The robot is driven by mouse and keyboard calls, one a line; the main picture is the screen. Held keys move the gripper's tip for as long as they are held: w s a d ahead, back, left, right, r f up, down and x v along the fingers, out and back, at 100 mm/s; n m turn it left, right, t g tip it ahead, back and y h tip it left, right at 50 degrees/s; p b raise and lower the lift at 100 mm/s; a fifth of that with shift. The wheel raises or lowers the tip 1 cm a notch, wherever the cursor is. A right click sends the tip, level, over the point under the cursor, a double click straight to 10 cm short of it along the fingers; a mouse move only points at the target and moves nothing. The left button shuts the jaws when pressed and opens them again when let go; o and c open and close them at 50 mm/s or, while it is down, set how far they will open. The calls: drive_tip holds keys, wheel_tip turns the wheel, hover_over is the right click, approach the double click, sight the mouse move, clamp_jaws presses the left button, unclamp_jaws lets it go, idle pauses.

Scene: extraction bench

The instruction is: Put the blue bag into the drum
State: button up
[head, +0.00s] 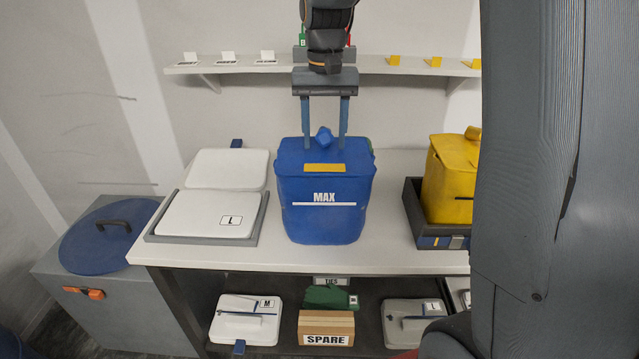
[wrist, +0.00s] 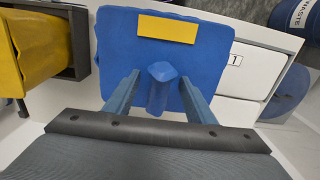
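The blue bag (head: 325,205), marked MAX, stands upright on the white bench, with a yellow patch and a knotted neck on top. My gripper (head: 334,143) points down over it, its fingers open on either side of the neck. In the wrist view the bag's neck (wrist: 163,88) stands between the spread fingers (wrist: 158,93), with a gap on both sides. A blue drum (wrist: 296,18), lettered WASTE, shows at the top right of the wrist view. A dark blue edge in the head view's bottom-left corner (head: 10,345) appears to be it; its opening is hidden.
A blue lid (head: 108,234) lies on a grey cabinet (head: 115,305) left of the bench. White packs (head: 212,213) sit in a grey tray left of the bag. A yellow bag (head: 450,180) stands in a dark crate (head: 415,207) at right. A shelf (head: 225,69) runs behind.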

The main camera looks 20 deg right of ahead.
clamp_jaws()
drive_tip(key=shift+r, duration=0.25)
drive_tip(key=shift+r+p, duration=1.3)
drive_tip(key=shift+p, duration=1.15)
